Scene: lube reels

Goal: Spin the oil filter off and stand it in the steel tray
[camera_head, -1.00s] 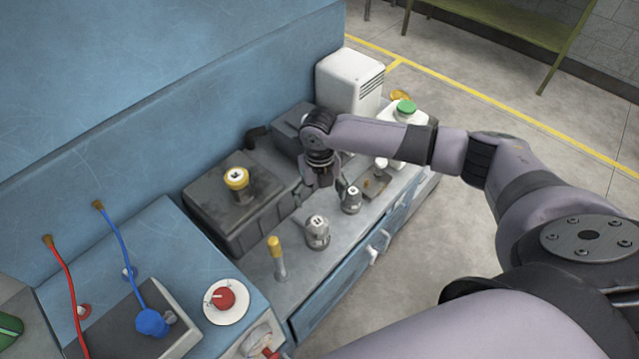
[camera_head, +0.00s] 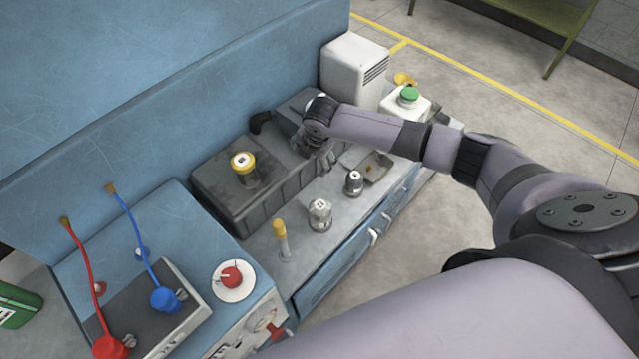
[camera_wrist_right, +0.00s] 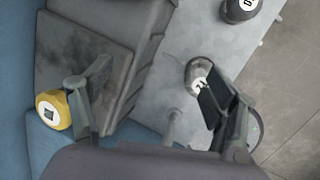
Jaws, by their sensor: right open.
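A short cylinder with a yellow top (camera_head: 244,168) stands upright on the dark block; it looks like the oil filter, and its yellow top also shows at the left of the right wrist view (camera_wrist_right: 54,110). The steel tray (camera_head: 378,168) is shallow, has a brown spot inside, and lies on the bench right of my gripper. My right gripper (camera_head: 325,158) is above the right part of the dark block, apart from the yellow-topped cylinder. In the wrist view its fingers (camera_wrist_right: 155,100) are spread wide with nothing held. My left gripper is not in view.
Two grey canisters, one nearer (camera_head: 320,213) and one farther (camera_head: 353,183), stand on the bench by a yellow-handled tool (camera_head: 281,240). The dark block (camera_head: 215,185) backs onto a blue wall. A white box (camera_head: 352,70) and green button (camera_head: 409,94) are at the far end.

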